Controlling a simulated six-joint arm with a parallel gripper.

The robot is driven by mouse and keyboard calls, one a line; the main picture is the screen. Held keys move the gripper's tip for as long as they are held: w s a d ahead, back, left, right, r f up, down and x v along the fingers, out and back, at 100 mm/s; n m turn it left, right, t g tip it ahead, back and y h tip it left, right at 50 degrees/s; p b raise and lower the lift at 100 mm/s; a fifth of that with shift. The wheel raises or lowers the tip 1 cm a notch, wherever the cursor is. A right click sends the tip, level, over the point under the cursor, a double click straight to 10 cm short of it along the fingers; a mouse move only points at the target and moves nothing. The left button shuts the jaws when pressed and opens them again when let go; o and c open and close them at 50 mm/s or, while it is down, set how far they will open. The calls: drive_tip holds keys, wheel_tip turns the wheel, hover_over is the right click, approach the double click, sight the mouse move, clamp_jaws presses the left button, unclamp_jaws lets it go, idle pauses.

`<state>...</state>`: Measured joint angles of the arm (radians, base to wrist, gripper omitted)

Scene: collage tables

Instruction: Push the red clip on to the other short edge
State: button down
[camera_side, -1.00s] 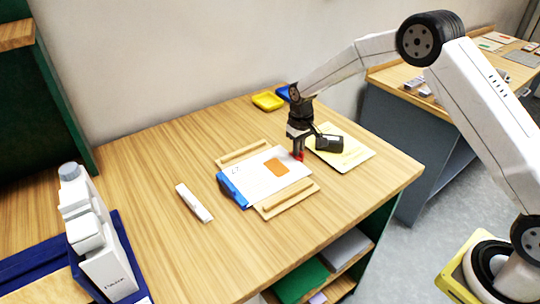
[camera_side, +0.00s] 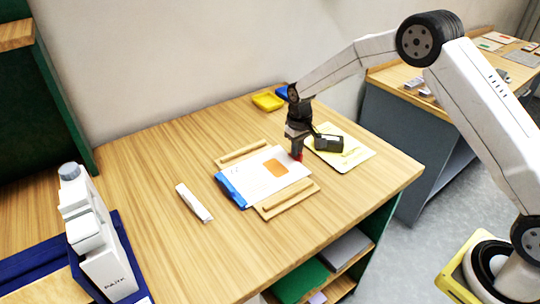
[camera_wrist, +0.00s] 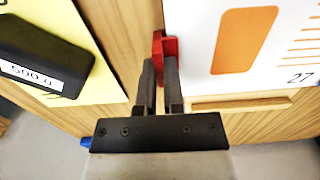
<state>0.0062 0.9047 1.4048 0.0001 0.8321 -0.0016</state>
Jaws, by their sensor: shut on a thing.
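A white card (camera_side: 256,186) with an orange rectangle lies on the wooden table. A blue clip (camera_side: 231,189) sits along its left short edge. My gripper (camera_side: 297,155) is low at the card's right short edge, shut on the small red clip (camera_side: 299,158). In the wrist view the red clip (camera_wrist: 165,46) is between and just beyond my fingertips (camera_wrist: 161,75), against the edge of the white card (camera_wrist: 200,70). I cannot tell how far it sits over the edge.
Wooden rails (camera_side: 287,201) (camera_side: 242,153) flank the card's long sides. A yellow sheet (camera_side: 352,158) bearing a black 500 g weight (camera_side: 329,143) lies right of my gripper. A white bar (camera_side: 193,202) lies to the left. Yellow (camera_side: 268,101) and blue (camera_side: 283,92) trays stand behind.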

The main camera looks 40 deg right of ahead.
idle(0.4)
drive_tip(key=c, duration=0.7)
unclamp_jaws()
drive_tip(key=shift+o, duration=0.2)
drive_tip(key=shift+r, duration=0.2)
drive_tip(key=shift+r, duration=3.35)
drive_tip(key=shift+s+r, duration=0.15)
drive_tip(key=shift+s, duration=0.25)
drive_tip(key=s+r+t, duration=0.1)
drive_tip(key=s+t, duration=0.1)
drive_tip(key=s, duration=2.3)
drive_tip(key=shift+a+r+t, duration=0.15)
drive_tip(key=shift+t, duration=0.15)
